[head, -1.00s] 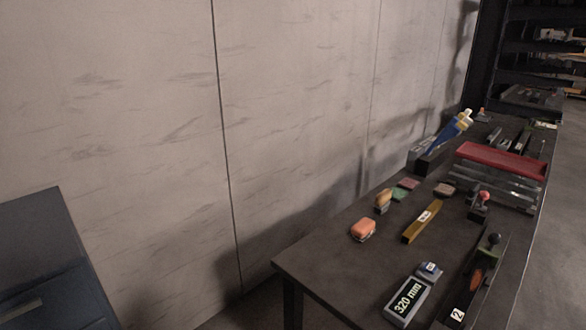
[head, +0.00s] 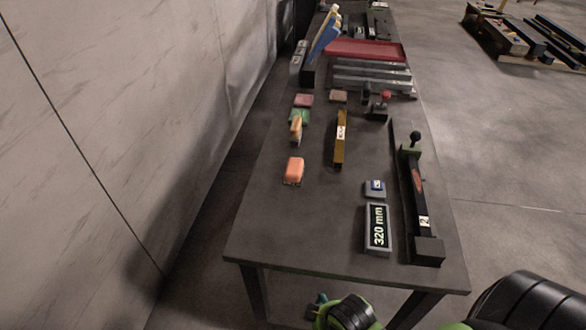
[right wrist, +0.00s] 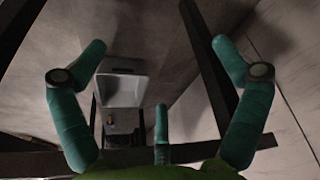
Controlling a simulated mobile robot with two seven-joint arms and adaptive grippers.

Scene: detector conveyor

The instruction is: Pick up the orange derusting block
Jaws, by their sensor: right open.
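The orange derusting block (head: 293,171) lies on the dark table (head: 300,222), left of the brass-coloured bar, in the head view. I cannot make it out in the right wrist view. My right gripper (right wrist: 158,65) is open and empty, its teal fingers spread wide. In the head view only a little of a teal finger shows at the bottom edge, below and in front of the table's near edge, well apart from the block. My left gripper is not in view.
A brass-coloured bar (head: 340,140), a green block (head: 299,116), a yellow-handled tool (head: 296,129), a 320 mm gauge (head: 377,228) and a long black fixture (head: 416,200) stand on the table. A red tray (head: 365,50) is farther back. The table's near left is clear.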

